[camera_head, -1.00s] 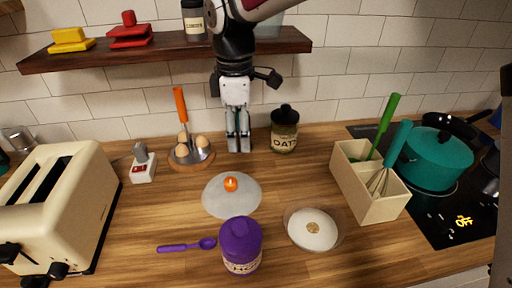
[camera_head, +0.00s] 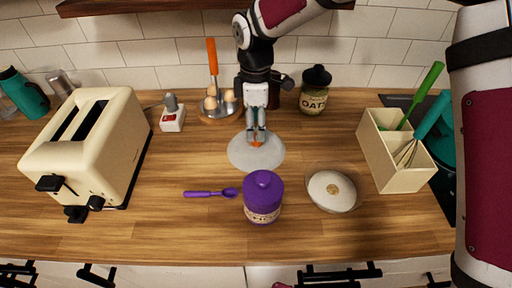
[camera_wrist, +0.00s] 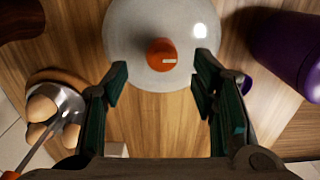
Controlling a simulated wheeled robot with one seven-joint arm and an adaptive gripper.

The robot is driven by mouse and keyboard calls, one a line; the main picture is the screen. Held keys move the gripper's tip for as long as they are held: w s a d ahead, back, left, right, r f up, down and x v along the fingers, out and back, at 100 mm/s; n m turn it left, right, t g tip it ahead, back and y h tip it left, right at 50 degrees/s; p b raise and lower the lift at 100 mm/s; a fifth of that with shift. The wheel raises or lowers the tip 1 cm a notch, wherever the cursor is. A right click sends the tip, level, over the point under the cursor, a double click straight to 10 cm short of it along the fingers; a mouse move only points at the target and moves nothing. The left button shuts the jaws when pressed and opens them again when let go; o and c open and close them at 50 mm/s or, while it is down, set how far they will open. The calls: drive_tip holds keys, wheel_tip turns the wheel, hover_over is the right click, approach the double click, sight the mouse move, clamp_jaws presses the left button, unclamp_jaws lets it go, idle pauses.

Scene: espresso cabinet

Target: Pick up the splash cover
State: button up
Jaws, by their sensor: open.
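The splash cover (camera_head: 240,155) is a pale, round, translucent disc with an orange knob, lying on the wooden counter near the middle of the head view. In the wrist view the cover (camera_wrist: 125,30) is at the top, with its orange knob (camera_wrist: 161,54) facing up at me. My gripper (camera_head: 256,137) points down above the cover, with its fingertips close to the knob. In the wrist view my gripper (camera_wrist: 163,85) is open, its two dark green fingers wide apart. The knob appears just beyond the fingertips, and nothing is held.
A purple jar (camera_head: 263,200) and purple spoon (camera_head: 208,193) are in front of the cover. A white round dish (camera_head: 331,190) lies right of it. An egg holder (camera_head: 218,108) and oats jar (camera_head: 314,92) stand behind. A toaster (camera_head: 92,150) is left, a utensil box (camera_head: 395,160) right.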

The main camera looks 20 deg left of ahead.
sight(256, 135)
drive_tip(key=shift+d+f+p, duration=0.1)
drive_tip(key=shift+f+p, duration=0.4)
drive_tip(key=shift+f, duration=1.75)
clamp_jaws()
